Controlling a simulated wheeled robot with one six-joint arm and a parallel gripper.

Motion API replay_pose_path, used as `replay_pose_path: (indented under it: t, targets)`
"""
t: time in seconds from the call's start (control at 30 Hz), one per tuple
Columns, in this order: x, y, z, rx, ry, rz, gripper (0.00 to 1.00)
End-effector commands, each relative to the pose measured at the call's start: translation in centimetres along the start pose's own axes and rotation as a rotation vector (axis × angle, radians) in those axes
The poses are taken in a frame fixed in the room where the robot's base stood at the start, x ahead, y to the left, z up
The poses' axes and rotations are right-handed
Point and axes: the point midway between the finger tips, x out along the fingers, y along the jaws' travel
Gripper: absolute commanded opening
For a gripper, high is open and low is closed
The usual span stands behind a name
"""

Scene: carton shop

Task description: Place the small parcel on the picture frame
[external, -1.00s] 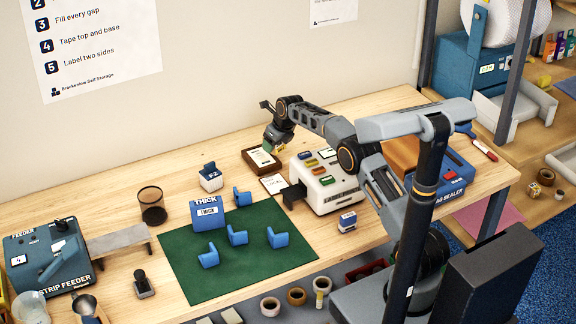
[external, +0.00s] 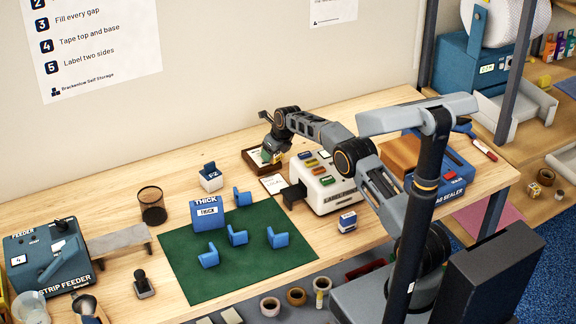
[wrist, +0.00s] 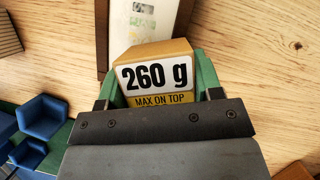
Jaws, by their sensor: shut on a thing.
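The small parcel (wrist: 158,78), a tan box with a white "260 g" label and a yellow "MAX ON TOP" strip, is between the green fingers of my gripper (wrist: 155,88). My gripper is shut on it. In the external view my gripper (external: 272,154) is at the picture frame, and the parcel is mostly hidden there. The picture frame (external: 249,162) has a brown rim and a pale inside and lies at the back of the table. In the wrist view the frame (wrist: 102,42) is just beyond the parcel. I cannot tell whether they touch.
A white label machine (external: 330,190) stands right of the frame, with a white card (external: 273,184) in front.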

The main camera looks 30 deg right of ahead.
Motion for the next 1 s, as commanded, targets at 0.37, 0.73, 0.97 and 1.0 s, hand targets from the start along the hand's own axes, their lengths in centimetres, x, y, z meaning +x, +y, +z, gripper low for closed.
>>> replay_pose_path:
  t: [0.37,0.73,0.97,1.0]
  targets:
    - [0.2,0.0,-0.1,0.0,0.001,0.0,0.85]
    - [-1.1,0.0,0.1,0.0,-0.001,0.0,0.85]
    - [-5.3,0.0,0.1,-0.001,-0.003,-0.001,0.85]
    - [-6.1,0.0,0.0,-0.001,-0.002,0.0,0.85]
